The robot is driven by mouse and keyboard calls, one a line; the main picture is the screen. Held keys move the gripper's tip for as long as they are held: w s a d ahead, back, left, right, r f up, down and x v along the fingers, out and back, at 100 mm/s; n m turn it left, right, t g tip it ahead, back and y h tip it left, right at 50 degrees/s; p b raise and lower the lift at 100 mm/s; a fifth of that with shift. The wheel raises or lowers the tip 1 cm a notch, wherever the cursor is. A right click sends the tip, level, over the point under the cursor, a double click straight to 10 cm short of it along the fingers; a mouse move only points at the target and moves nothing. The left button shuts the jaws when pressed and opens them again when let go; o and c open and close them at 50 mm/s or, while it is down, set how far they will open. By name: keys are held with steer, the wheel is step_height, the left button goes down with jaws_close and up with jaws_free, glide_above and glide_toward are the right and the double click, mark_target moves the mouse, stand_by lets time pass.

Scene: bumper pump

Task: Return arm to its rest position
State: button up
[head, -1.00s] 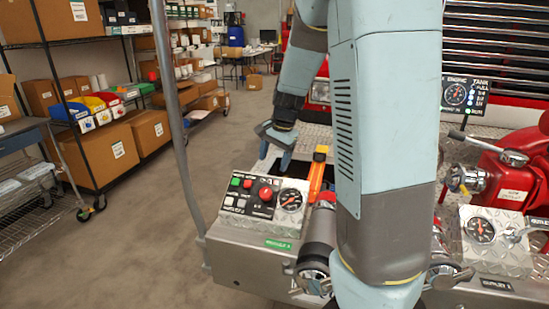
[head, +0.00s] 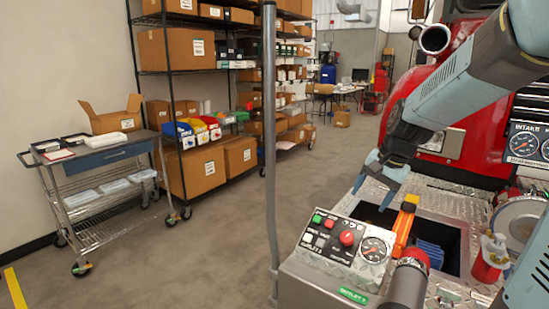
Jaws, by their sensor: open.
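My gripper (head: 376,182) hangs at the end of my light-blue arm, right of the middle in the head view. It is open and I see nothing between its fingers. It is above the metal bumper deck, behind the control panel (head: 345,243) with its green and red buttons and a gauge. An orange lever (head: 404,226) stands just right of and in front of the gripper, apart from it as far as I can tell. My arm reaches in from the upper right and hides part of the red truck (head: 470,150).
A grey vertical pole (head: 270,150) stands left of the bumper. An open dark recess (head: 440,232) lies in the deck. A metal cart (head: 100,190) and a shelf of boxes (head: 195,100) stand at the left. The floor (head: 205,255) between them and the bumper is clear.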

steer(key=s+r+n+t+h, duration=0.1)
steer(key=s+r+n, duration=0.2)
steer(key=s, duration=0.6)
steer(key=s+a+r+n+t+h, duration=0.1)
steer(key=s+r+n, duration=0.3)
steer(key=s, duration=0.5)
steer(key=shift+s+a+t, duration=0.2)
steer(key=shift+s+t, duration=0.2)
stand_by(3.0)
